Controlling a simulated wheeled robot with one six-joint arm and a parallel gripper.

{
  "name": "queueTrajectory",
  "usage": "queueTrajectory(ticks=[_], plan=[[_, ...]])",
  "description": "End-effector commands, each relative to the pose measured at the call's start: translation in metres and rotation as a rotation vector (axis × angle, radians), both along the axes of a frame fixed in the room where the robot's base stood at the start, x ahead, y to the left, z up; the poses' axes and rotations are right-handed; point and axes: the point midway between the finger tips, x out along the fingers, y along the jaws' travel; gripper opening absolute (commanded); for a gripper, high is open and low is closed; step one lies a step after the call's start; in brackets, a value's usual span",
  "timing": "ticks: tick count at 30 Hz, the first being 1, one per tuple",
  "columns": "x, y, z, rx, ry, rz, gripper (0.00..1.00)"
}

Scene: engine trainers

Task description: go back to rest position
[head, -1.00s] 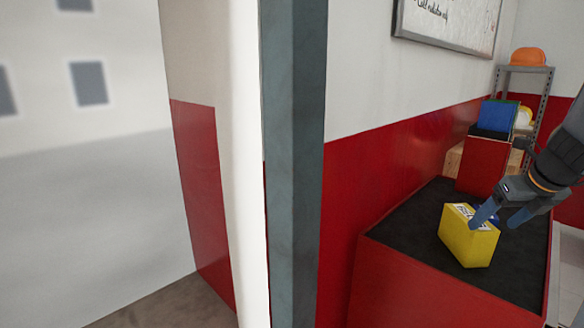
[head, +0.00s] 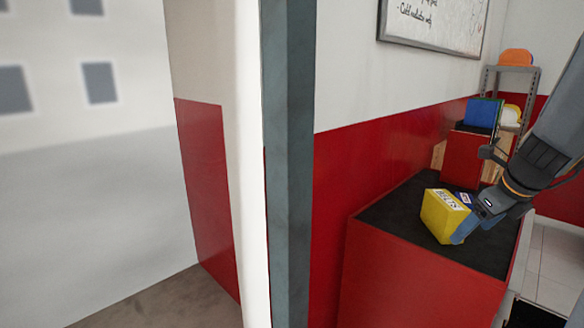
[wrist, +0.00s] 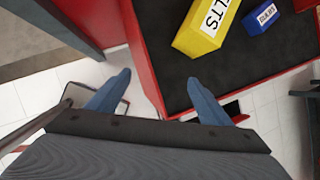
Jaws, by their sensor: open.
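My gripper (head: 468,223) is at the right in the head view, by the front side of the yellow box. In the wrist view my gripper (wrist: 160,92) is open with nothing between its two blue-grey fingers. The yellow box (head: 440,222), with a label that looks like "BELTS", stands on the black top of the red bench (head: 395,270). The yellow box also shows at the top of the wrist view (wrist: 195,40), ahead of the fingers and apart from them. A small blue box (wrist: 262,18) lies beside it, partly hidden by my gripper in the head view.
A grey post (head: 287,160) and a white wall edge stand left of the bench. A blue item (head: 482,114) sits on a red block (head: 475,158) at the bench's back. A shelf with an orange helmet (head: 515,57) stands behind.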

Motion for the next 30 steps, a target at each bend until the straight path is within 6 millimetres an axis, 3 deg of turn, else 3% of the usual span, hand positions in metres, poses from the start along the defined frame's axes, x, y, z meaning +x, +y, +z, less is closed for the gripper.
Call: queueTrajectory(ticks=[8, 11, 15, 21, 27, 30], plan=[[-0.003, 0.067, -0.023, -0.167, 0.069, 0.464, 0.73], [-0.01, 0.1, -0.034, -0.256, 0.097, 0.723, 0.73], [-0.027, 0.158, -0.055, -0.412, 0.131, 1.215, 0.73], [-0.064, 0.227, -0.079, -0.627, 0.135, 1.956, 0.73], [-0.097, 0.267, -0.095, -0.773, 0.099, 2.514, 0.73], [-0.106, 0.275, -0.099, -0.81, 0.082, 2.663, 0.73]])
